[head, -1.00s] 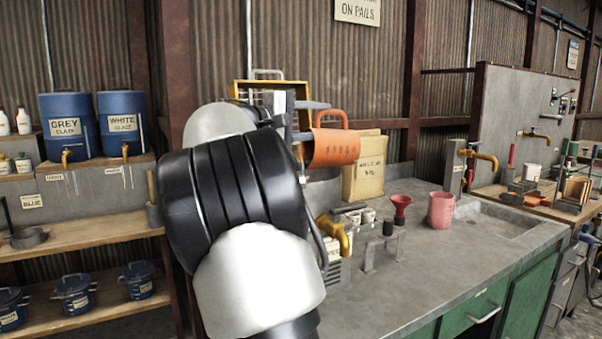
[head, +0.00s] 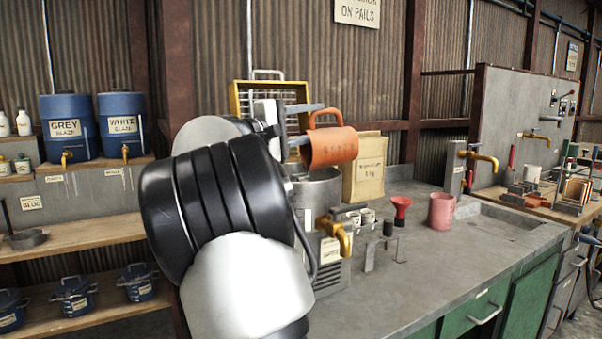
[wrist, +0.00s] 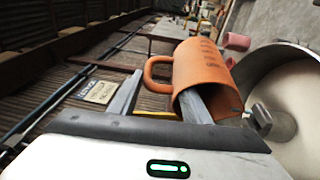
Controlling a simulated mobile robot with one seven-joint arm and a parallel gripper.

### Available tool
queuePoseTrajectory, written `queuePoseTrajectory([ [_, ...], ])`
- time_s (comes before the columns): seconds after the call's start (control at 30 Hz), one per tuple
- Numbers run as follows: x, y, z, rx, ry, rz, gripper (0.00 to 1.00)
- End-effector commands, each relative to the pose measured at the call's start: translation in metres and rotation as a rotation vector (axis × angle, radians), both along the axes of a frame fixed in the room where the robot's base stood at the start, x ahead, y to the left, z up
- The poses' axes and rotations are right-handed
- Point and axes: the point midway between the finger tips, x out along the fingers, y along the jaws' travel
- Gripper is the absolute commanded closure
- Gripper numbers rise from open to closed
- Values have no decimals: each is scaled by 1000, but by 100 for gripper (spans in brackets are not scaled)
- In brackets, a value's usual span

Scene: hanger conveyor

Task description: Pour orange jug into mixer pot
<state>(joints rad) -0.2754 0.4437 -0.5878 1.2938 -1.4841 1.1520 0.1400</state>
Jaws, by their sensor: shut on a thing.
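The orange jug (head: 330,147) is held in the air, tipped onto its side with its handle on top. My gripper (head: 303,124) is shut on it. In the wrist view the jug (wrist: 203,72) has its mouth turned towards my palm, with one finger at the mouth and the other by the handle. The grey metal mixer pot (head: 320,190) stands on the counter just below the jug, partly hidden by my arm. The wrist view shows its open top (wrist: 285,62) and a pale inside at the right. I cannot see any liquid flowing.
A cream box (head: 366,168) stands behind and right of the pot. A brass tap (head: 336,232), a red funnel (head: 401,209) and a pink cup (head: 441,210) are on the counter (head: 415,280). A yellow-framed rack (head: 241,97) is behind my arm. The front counter is clear.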

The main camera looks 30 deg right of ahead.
Motion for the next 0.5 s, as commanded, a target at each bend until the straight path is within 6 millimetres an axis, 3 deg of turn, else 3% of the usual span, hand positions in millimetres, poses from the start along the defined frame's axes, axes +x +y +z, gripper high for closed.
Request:
queuePoseTrajectory([
  [0.17,-1,-3,9,16,-4,-2,100],
  [0.5,-7,-27,29,245,-58,-1,100],
])
